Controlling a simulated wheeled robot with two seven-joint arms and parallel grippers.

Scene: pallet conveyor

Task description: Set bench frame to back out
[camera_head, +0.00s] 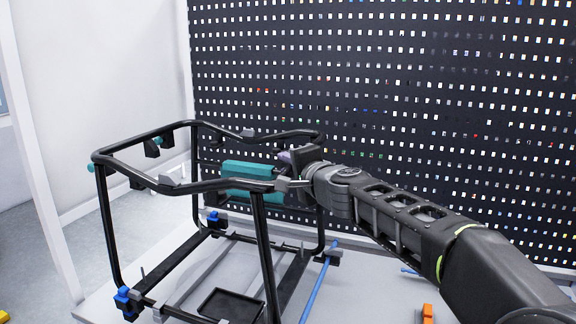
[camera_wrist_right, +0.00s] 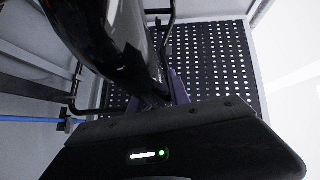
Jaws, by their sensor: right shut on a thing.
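The bench frame (camera_head: 262,222) is an open frame of black tubes, standing upright on a pale surface in the head view. Its top rail forms a loop, and teal and blue fittings show on it. My right gripper (camera_head: 287,162) is at the right side of the top rail, shut on the bench frame. Its purple finger parts show only partly, and the exact contact is hidden. In the right wrist view a dark glossy tube of the frame (camera_wrist_right: 105,35) runs close past the right gripper (camera_wrist_right: 172,92). My left gripper is out of view.
A pale platform (camera_head: 385,290) lies under the frame, with a black tray (camera_head: 231,305) inside its base. A blue rod (camera_head: 318,285) lies just right of the frame. A black perforated panel (camera_head: 400,90) stands behind. An orange piece (camera_head: 427,313) is near the front right.

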